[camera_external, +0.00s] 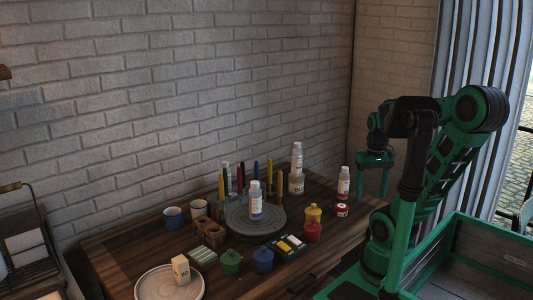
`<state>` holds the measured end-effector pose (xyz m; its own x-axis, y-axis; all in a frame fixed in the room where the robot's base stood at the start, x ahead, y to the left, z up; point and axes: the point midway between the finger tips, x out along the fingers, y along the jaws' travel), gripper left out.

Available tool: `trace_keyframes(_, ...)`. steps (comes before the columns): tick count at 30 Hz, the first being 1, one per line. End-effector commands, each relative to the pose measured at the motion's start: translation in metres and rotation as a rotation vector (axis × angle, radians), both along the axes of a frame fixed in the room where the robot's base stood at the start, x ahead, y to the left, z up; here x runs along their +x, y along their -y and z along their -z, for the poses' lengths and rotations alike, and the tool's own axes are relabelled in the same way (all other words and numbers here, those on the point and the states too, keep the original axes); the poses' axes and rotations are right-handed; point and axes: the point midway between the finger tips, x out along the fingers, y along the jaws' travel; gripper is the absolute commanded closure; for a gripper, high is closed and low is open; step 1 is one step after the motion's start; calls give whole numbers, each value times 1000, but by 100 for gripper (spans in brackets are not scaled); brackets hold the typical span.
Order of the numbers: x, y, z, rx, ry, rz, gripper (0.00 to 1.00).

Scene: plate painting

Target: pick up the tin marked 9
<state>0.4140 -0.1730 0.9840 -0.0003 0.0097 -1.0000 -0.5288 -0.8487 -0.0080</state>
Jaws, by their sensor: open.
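A small, low red tin (342,210) with a pale mark stands near the right end of the wooden table (120,262). The mark is too small to read, so I cannot tell whether it is a 9. My gripper (372,192) is open and empty, its green fingers pointing down above the table's right end. It is to the right of the red tin and higher in the picture, apart from it. Lidded pots in yellow (313,214), red (312,232), blue (263,260) and green (231,263) stand left of the tin; no number is readable on them.
A bottle with a red label (343,185) stands just behind the tin, close to my gripper. A grey turntable (240,228) carries a white bottle (256,202). A paint box (288,245), cups (173,217) and a round plate (150,285) crowd the table's front and left.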

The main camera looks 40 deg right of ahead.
Motion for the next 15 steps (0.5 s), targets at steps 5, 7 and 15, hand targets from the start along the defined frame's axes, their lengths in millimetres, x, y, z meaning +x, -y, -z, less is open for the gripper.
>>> trace_keyframes(5,2,0,-35,-3,4,-2,33)
trace_keyframes(7,3,0,-43,-1,-4,-8,33)
trace_keyframes(15,26,1,-40,21,-28,-119,33)
